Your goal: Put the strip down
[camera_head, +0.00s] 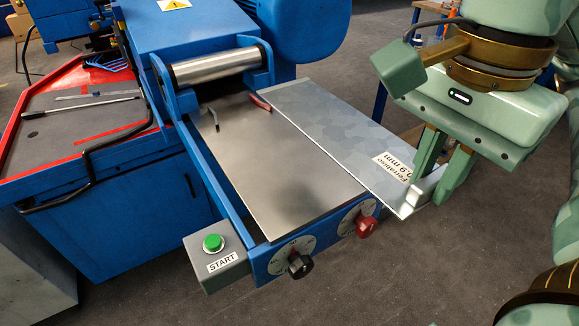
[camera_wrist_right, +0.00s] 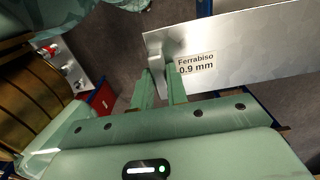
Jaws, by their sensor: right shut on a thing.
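The strip (camera_head: 330,125) is a flat grey galvanised sheet with a white label reading "Ferrabiso 0.9 mm". In the head view it lies along the right side of the blue machine's smooth metal bed (camera_head: 275,160). My right gripper (camera_head: 430,190) is shut on the strip's near right end, just beside the label. In the right wrist view the fingers (camera_wrist_right: 160,75) grip the strip (camera_wrist_right: 250,45) at its left end. I cannot tell whether the strip touches the machine or is held above it. My left gripper is not in view.
A steel roller (camera_head: 220,66) spans the machine behind the bed. A green START button (camera_head: 213,243), a black knob (camera_head: 300,266) and a red knob (camera_head: 366,226) sit at the front. A red-edged worktop (camera_head: 75,125) stands left. The floor in front is clear.

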